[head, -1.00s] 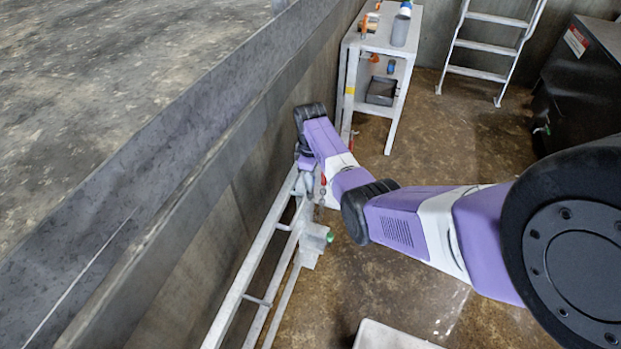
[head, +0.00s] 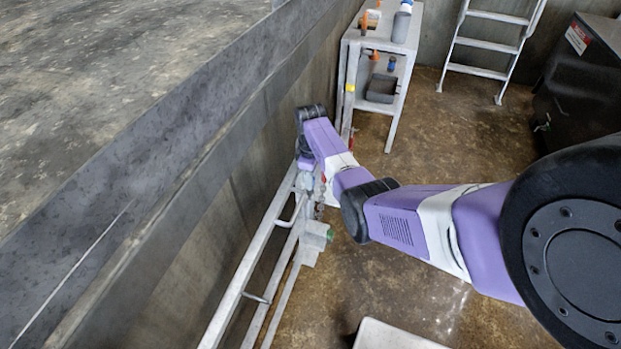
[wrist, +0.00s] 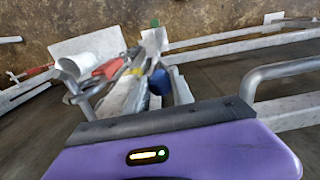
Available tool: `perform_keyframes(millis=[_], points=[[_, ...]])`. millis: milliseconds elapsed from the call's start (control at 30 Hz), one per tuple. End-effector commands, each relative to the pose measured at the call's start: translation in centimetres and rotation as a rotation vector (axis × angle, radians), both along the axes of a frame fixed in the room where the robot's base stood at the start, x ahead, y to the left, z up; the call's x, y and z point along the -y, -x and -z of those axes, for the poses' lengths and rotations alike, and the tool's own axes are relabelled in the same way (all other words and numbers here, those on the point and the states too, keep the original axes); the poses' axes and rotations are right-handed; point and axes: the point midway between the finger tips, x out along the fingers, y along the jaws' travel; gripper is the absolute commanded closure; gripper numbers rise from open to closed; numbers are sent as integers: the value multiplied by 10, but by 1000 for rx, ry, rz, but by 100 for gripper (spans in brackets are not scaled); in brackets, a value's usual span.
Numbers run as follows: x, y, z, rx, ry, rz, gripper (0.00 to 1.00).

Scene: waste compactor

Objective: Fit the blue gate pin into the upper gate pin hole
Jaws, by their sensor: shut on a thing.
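My gripper (head: 308,184) is at the upper end of the pale gate rails, mostly hidden behind my own wrist in the head view. In the wrist view my gripper (wrist: 145,90) is shut on the blue gate pin (wrist: 159,83), of which only a small blue patch shows between pale parts. The pin cannot be made out in the head view. The gate (head: 240,285) has white rails and a pale bracket with a green end (head: 330,235). I cannot make out the upper gate pin hole, or whether the pin touches it.
A red-handled part (wrist: 108,68) and a grey tube (wrist: 70,70) lie close left of the gripper in the wrist view. A curved grey bar (wrist: 285,70) is at right. A white shelf table (head: 380,45) and a ladder (head: 490,45) stand behind.

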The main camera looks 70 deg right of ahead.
Motion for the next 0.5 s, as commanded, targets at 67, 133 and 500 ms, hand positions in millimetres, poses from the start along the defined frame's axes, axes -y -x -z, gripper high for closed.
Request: perform_keyframes(millis=[67,133,500], points=[[0,0,2,0,0,0,100],[0,0,4,0,0,0,100],[0,0,3,0,0,0,62]])
